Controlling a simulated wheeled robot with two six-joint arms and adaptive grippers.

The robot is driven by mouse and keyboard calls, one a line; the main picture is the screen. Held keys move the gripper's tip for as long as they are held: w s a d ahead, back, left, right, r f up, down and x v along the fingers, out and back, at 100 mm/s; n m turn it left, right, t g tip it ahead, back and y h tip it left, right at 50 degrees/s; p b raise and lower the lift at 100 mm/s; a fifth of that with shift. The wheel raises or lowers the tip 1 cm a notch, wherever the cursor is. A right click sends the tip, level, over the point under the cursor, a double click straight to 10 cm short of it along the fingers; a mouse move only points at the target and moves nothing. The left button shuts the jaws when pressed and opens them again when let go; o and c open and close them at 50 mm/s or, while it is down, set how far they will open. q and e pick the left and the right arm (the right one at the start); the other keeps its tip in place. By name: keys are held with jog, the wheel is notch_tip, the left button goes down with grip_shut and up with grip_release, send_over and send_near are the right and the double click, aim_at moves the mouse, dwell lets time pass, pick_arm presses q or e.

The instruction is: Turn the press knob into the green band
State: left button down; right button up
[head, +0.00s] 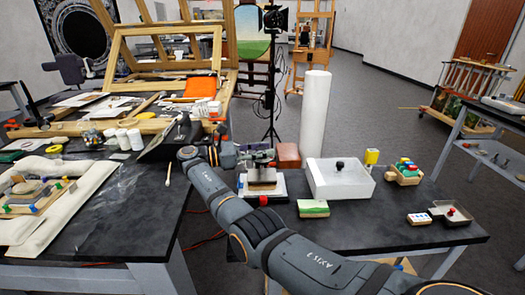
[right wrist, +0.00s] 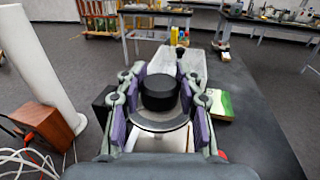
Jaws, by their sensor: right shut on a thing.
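The press knob (right wrist: 160,92) is a black cylinder above a grey round disc (right wrist: 162,121) in the right wrist view. My right gripper (right wrist: 160,98) is shut on it, with a purple pad on each side. In the head view my right gripper (head: 258,157) is over the small press (head: 262,187), which has a pale base and stands at the left of the front table. The gripper hides the knob there. I cannot make out the green band or a pointer in either view. My left gripper is not in view.
A white box with a black knob (head: 340,181) stands right of the press. A small green-topped block (head: 313,208) lies in front of it. A tall white cylinder (head: 315,112) and a red-brown box (head: 288,155) are behind.

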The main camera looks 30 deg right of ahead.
aim_at(262, 149)
jog(key=shift+f, duration=0.1)
dwell(0.6)
jog(key=o, duration=1.2)
notch_tip(262, 149, up, 10)
jog(key=shift+r, duration=0.1)
